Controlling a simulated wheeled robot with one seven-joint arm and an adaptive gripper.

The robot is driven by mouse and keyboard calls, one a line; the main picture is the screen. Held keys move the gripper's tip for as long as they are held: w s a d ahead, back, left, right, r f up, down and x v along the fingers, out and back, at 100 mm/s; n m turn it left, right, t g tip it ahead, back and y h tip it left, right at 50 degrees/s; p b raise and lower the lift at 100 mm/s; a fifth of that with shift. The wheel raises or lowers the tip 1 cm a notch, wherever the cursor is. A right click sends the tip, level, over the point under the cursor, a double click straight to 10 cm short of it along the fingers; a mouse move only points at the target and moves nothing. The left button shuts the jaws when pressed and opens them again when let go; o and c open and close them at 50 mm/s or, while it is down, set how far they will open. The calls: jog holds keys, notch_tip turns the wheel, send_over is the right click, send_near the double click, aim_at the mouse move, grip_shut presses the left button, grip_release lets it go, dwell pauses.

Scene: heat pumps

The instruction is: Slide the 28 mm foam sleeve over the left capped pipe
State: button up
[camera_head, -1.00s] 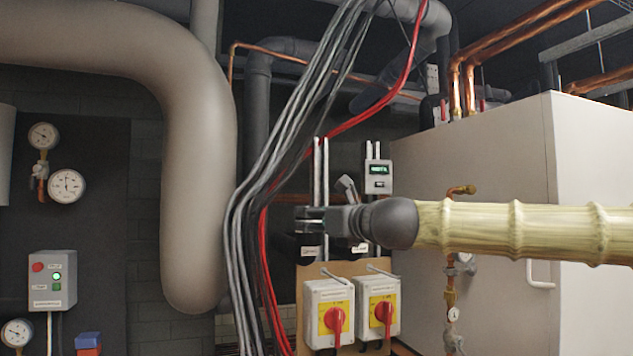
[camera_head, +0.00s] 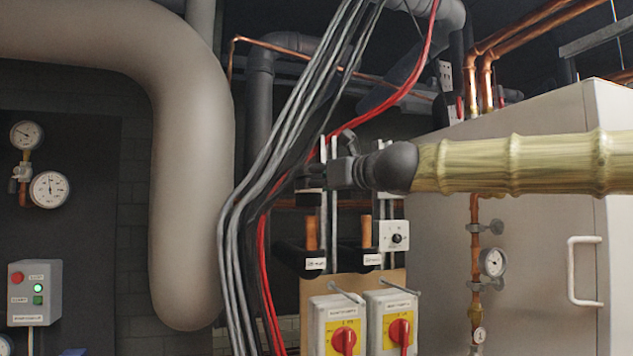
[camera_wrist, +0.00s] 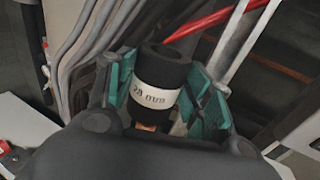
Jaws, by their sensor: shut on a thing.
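My gripper (camera_head: 312,184) is shut on a short black foam sleeve (camera_wrist: 160,82) with a white band reading "28 mm". In the wrist view the sleeve sits between the green finger pads, its hollow end facing up. A copper-coloured bit shows just below it; I cannot tell whether it touches the sleeve. In the head view the left copper-coloured pipe stub (camera_head: 311,233) stands upright below my gripper, with a black labelled piece (camera_head: 292,258) at its foot. A similar right stub (camera_head: 366,231) stands beside it. The sleeve is small and partly hidden in the head view.
Grey cables (camera_head: 262,182) and a red cable (camera_head: 398,98) run close to the left of my gripper. Two red-handled switch boxes (camera_head: 340,326) are below. A large pale duct (camera_head: 190,190) is at left; a white cabinet (camera_head: 545,240) is at right.

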aim_at(316, 221)
jog(key=f+b, duration=0.2)
jog(key=shift+d+f, duration=0.3)
jog(key=shift+f, duration=0.05)
jog(key=shift+w+f+b, duration=0.1)
jog(key=shift+f+b, duration=3.1)
jog(key=o, duration=0.7)
jog(key=v, duration=1.2)
